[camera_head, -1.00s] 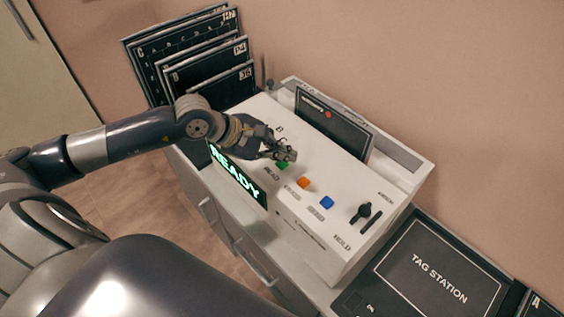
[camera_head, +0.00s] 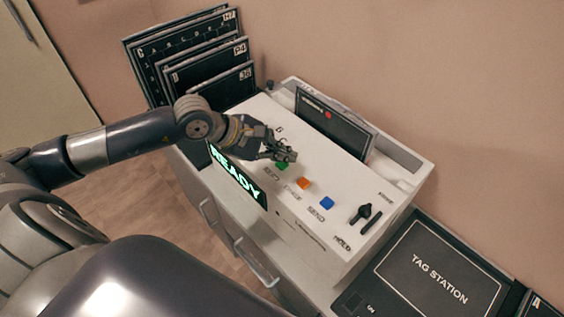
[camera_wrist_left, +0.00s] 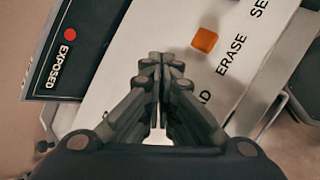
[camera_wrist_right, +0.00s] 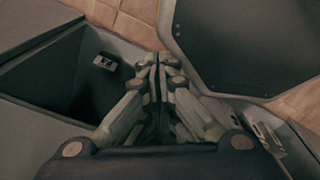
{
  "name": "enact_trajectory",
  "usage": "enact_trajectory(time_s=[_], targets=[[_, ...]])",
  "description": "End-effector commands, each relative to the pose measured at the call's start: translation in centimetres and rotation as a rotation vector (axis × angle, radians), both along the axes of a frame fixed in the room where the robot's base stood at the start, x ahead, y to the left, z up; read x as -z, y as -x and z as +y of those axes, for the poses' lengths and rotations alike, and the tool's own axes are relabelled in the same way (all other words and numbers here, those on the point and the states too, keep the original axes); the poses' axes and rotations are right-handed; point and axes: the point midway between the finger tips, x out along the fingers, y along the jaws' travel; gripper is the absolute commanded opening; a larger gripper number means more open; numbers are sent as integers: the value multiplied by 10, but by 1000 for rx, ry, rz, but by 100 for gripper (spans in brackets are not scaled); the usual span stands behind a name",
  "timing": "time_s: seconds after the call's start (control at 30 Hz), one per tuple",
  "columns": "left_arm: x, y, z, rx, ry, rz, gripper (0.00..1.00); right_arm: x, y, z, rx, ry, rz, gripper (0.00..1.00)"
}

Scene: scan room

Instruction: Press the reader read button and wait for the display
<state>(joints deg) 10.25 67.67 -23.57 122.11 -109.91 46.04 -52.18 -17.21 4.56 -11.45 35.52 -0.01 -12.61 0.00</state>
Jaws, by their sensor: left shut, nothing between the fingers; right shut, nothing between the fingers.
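The reader is a white box (camera_head: 310,228) on the counter, with a row of coloured buttons on top. Its green button (camera_head: 282,166) is partly covered by my left fingertips. The display (camera_head: 238,176) on its front side shows READY in green letters. My left gripper (camera_head: 288,156) is shut and empty, with its tips at or just above the green button; I cannot tell if they touch. In the left wrist view the shut fingers (camera_wrist_left: 162,62) hide the green button. My right gripper (camera_wrist_right: 160,62) is shut and empty, away from the reader.
An orange button (camera_head: 304,183), a blue button (camera_head: 327,203) and a black knob (camera_head: 361,212) follow along the reader top. A dark panel (camera_head: 333,122) stands at its back. Dark plates (camera_head: 150,72) stand at the left. A TAG STATION pad (camera_head: 437,272) lies right.

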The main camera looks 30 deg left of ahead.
Motion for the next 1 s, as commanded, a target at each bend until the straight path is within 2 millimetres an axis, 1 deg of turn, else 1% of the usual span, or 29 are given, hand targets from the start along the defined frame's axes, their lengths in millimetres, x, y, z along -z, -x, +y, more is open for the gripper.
enact_trajectory(time_s=[0.3, 1.0], targets=[[9, 0, 0, -1, 0, -1, 0, 15, 0, 1, 1, -1, 0, 0], [10, 0, 0, 0, 0, 0, 0, 18, 0, 1, 0, -1, -1, 0]])
